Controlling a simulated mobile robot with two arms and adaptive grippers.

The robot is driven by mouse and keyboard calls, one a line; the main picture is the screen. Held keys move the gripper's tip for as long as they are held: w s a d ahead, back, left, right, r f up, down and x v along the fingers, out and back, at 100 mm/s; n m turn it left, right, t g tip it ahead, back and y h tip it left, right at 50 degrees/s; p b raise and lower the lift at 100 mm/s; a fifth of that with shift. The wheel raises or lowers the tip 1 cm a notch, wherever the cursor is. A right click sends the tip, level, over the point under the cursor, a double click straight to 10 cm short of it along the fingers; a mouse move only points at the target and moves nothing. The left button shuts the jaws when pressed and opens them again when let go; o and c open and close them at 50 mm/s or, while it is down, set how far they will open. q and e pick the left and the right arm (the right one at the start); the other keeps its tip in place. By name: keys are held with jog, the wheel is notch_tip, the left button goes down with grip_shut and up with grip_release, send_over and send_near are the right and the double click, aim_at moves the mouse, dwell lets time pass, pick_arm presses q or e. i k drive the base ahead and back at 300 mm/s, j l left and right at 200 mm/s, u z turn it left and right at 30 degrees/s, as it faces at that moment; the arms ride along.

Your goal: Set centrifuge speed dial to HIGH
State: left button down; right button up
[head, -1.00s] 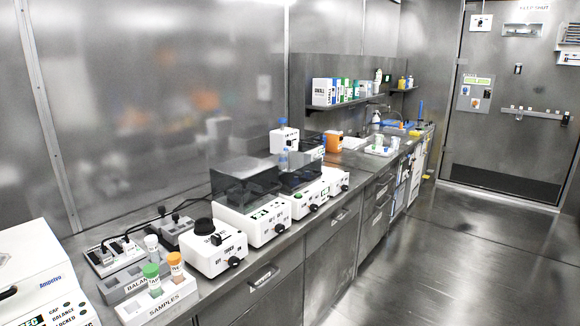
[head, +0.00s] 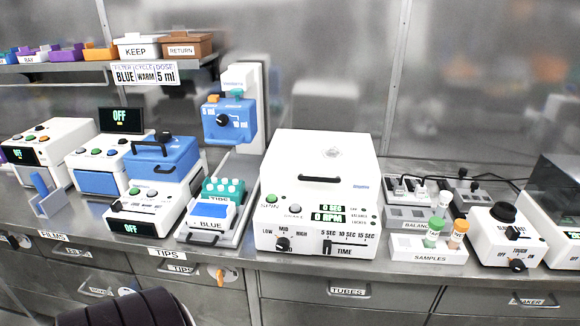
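The white centrifuge (head: 318,180) stands on the steel counter in the middle of the head view, with its lid down. Its black speed dial (head: 283,244) is at the lower left of the front panel, under the labels LOW, MID and HIGH. The dial is too small to tell where it points. A display (head: 328,213) reads 0 SEC and 0 RPM. A green SPIN button (head: 271,199) sits above the dial, and a black TIME slider (head: 327,247) is to its right. Neither of my grippers is in view.
Drawers (head: 348,291) line the counter front.

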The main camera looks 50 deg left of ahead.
aim_at(283, 244)
jog(key=u, duration=1.4)
